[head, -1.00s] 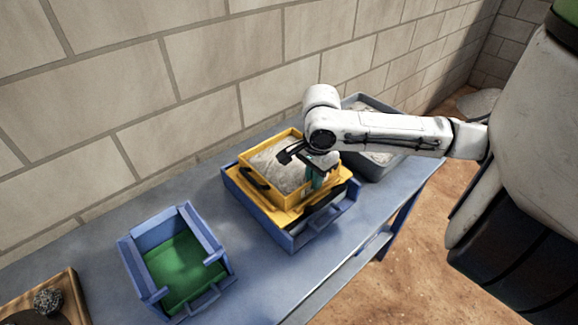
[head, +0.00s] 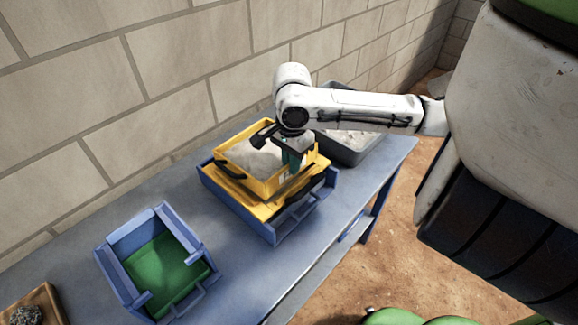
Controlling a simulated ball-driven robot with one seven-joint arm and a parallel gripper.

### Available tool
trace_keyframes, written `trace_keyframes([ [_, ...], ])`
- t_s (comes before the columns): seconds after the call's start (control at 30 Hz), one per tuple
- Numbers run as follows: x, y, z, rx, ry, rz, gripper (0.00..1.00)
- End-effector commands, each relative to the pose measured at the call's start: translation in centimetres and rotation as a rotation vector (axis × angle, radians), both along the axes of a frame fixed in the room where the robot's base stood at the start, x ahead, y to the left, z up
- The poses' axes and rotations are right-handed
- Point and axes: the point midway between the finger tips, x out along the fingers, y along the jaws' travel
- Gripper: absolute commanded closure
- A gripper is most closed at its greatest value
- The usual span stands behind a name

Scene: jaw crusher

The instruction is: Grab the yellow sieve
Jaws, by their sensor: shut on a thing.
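The yellow sieve (head: 240,184), a square frame with a black handle at each side, holds a mound of pale grey material (head: 256,158). It sits in or on a blue box (head: 272,231) on the bench; I cannot tell if it is raised slightly. My gripper (head: 292,166) points down at the sieve's right side, its fingers with green parts close to the right wall. It is shut on the sieve there; the fingertips are partly hidden.
A blue tray with a green floor (head: 160,270) stands front left on the blue bench (head: 232,260). A grey bin (head: 352,152) stands behind my arm. A wooden tray (head: 40,300) is at the lower left. A block wall runs behind.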

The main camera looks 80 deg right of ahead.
Motion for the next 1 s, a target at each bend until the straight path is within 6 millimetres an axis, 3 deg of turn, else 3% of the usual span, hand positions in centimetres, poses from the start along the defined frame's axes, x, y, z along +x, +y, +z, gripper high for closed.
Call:
trace_keyframes([
  [0.07, -0.1, -0.1, 1.3, -0.006, -0.008, -0.001, 1.00],
  [0.4, -5.4, 0.1, 7.4, -0.008, -0.008, -0.004, 1.00],
  [0.73, -12.1, 0.5, 10.4, -0.006, -0.006, -0.005, 1.00],
  [1.0, -13.1, 0.5, 11.0, -0.004, -0.006, -0.003, 1.00],
])
